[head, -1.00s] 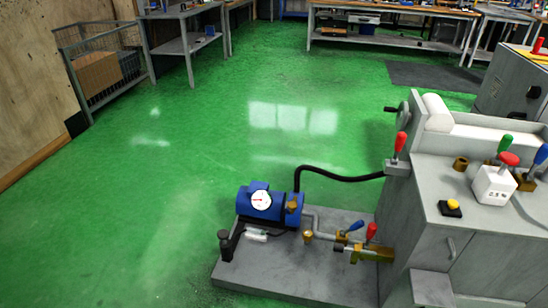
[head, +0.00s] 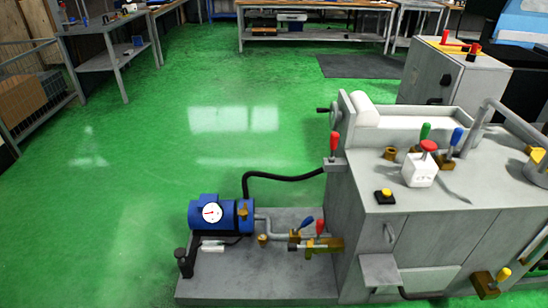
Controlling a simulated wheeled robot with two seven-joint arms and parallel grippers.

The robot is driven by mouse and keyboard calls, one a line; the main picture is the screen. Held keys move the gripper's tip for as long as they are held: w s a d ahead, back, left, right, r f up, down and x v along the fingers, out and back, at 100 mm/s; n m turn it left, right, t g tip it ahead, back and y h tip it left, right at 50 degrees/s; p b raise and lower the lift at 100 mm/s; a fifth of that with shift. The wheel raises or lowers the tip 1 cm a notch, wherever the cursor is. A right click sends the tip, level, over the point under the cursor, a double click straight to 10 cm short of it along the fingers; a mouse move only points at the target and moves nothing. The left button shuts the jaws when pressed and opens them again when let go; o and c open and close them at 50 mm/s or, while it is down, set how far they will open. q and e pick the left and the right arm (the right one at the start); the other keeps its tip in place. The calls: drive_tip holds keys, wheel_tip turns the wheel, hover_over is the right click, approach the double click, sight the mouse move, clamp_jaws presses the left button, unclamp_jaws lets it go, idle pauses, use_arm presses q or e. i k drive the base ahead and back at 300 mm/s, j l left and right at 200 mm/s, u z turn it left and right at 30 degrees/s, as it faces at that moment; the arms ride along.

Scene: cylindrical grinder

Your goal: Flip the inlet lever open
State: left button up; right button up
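Several coloured levers show, and I cannot tell which is the inlet lever. By the blue pump (head: 222,214), a blue lever (head: 305,224) and a red lever (head: 320,227) stand on brass valves on the pipe. Another red lever (head: 334,144) stands upright at the grinder's left corner. On the grinder top are a green lever (head: 425,131) and a blue lever (head: 456,138), both upright. A yellow lever (head: 503,275) tilts from a brass valve at the lower right. Neither of my grippers is in view.
The grey grinder cabinet (head: 430,240) fills the right, with a white box with a red knob (head: 420,168) and a yellow button (head: 385,195) on top. The green floor (head: 110,220) is clear at left.

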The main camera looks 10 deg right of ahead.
sight(308, 221)
drive_tip(key=i+j, duration=0.1)
drive_tip(key=j, duration=0.2)
drive_tip(key=i+j, duration=0.15)
drive_tip(key=j, duration=0.2)
drive_tip(key=i+j, duration=0.1)
drive_tip(key=j, duration=0.2)
drive_tip(key=i+j, duration=0.15)
drive_tip(key=j, duration=0.2)
